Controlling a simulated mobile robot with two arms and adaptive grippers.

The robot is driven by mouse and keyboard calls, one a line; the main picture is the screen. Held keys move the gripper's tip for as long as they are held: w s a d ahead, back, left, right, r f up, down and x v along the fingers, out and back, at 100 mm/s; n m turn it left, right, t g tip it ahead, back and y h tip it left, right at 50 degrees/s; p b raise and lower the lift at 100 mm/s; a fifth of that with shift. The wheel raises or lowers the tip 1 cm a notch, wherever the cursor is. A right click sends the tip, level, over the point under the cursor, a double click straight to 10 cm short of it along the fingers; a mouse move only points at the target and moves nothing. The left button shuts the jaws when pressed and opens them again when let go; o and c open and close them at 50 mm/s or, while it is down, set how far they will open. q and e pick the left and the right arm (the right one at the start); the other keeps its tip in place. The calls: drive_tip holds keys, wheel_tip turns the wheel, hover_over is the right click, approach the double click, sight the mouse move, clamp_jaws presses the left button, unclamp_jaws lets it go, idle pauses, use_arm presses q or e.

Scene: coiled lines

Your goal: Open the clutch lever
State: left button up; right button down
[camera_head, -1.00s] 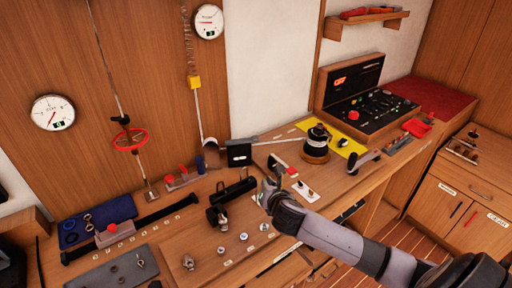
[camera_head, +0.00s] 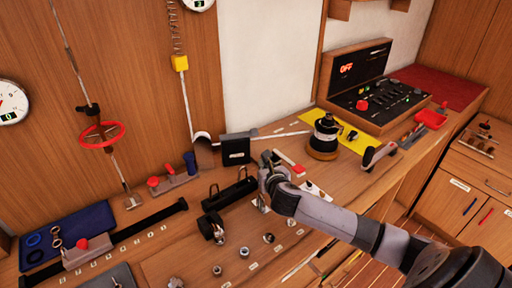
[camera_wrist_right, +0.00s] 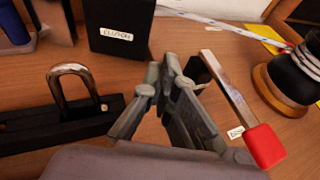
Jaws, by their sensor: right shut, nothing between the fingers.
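The black clutch box (camera_head: 236,149) stands on the bench with a pale line running from it to the right. In the right wrist view the box (camera_wrist_right: 120,30) carries a white label that seems to read CLUTCH. A flat metal lever with a red tip (camera_head: 297,169) lies just in front of it; it also shows in the wrist view (camera_wrist_right: 230,90), its red end toward me. My right gripper (camera_head: 269,160) is shut and empty, just left of the lever. In the wrist view its fingers (camera_wrist_right: 165,75) point between box and lever; contact cannot be told. My left gripper is not in view.
A black winch drum (camera_head: 323,138) with wound line stands to the right of the lever. A black block with metal loops (camera_head: 230,194) lies to the left. A control case (camera_head: 375,95) showing OFF is at the back right. Small fittings sit on the front bench.

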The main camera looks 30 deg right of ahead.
sight(239, 135)
drive_tip(key=shift+s+a+r, duration=0.1)
drive_tip(key=shift+s+r, duration=0.15)
drive_tip(key=shift+r, duration=0.05)
drive_tip(key=x, duration=1)
drive_tip(key=shift+w+f, duration=0.1)
drive_tip(key=shift+w, duration=0.15)
wheel_tip(239, 135, up, 3)
drive_tip(key=shift+p, duration=1.2)
drive_tip(key=shift+s+r, duration=0.2)
drive_tip(key=shift+r, duration=0.4)
drive_tip(key=shift+w+f, duration=0.1)
